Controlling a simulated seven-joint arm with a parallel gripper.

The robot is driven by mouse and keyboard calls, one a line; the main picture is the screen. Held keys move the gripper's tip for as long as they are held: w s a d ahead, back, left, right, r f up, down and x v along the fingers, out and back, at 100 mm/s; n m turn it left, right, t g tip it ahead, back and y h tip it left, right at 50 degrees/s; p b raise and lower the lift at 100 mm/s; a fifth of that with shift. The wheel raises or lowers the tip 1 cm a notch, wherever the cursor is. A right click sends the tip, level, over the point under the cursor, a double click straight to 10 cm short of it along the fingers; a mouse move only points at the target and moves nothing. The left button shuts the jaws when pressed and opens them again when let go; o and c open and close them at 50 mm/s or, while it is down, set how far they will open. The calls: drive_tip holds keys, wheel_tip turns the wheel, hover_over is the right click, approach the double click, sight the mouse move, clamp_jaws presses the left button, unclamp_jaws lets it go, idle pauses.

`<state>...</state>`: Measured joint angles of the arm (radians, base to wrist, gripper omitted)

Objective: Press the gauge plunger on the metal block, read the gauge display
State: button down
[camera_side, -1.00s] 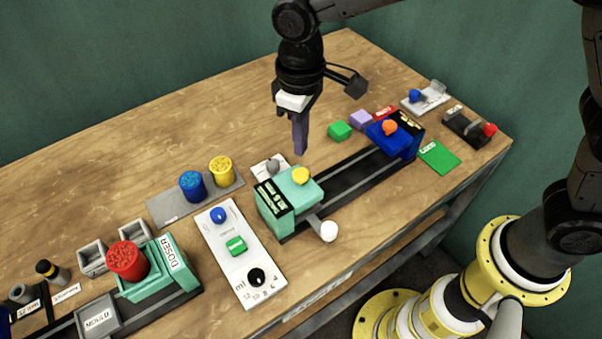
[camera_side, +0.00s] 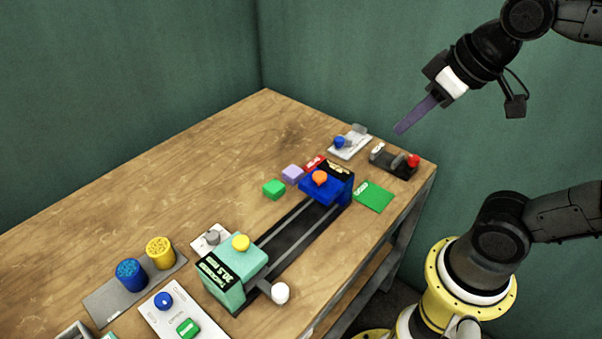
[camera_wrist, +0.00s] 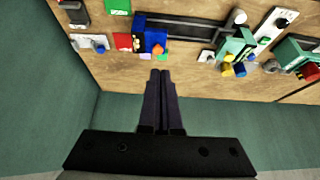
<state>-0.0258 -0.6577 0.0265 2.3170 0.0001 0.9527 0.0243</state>
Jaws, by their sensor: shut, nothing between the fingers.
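A teal block (camera_side: 236,273) with a yellow button (camera_side: 240,242) and a lit display (camera_side: 217,271) stands at the near end of a dark rail. Its digits are too small to read surely. A blue block (camera_side: 322,190) with an orange button (camera_side: 320,177) and another display (camera_side: 339,170) stands at the far end. I cannot tell which part is the gauge plunger. My gripper (camera_side: 400,130) is shut and empty, held high past the table's far right end, touching nothing. In the wrist view its closed fingers (camera_wrist: 160,73) point toward the blue block (camera_wrist: 155,40).
A white plate with a blue knob (camera_side: 340,142) and a dark unit with a red knob (camera_side: 413,160) sit at the far end. Green (camera_side: 274,188) and lilac (camera_side: 292,173) blocks lie beside the rail. A white ball-ended lever (camera_side: 280,293) sticks out from the teal block.

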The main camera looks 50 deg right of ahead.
drive_tip(key=s+f, duration=0.2)
drive_tip(key=f, duration=0.1)
drive_tip(key=s+f, duration=0.1)
drive_tip(key=shift+s+d+f, duration=0.15)
drive_tip(key=shift+s+d, duration=0.1)
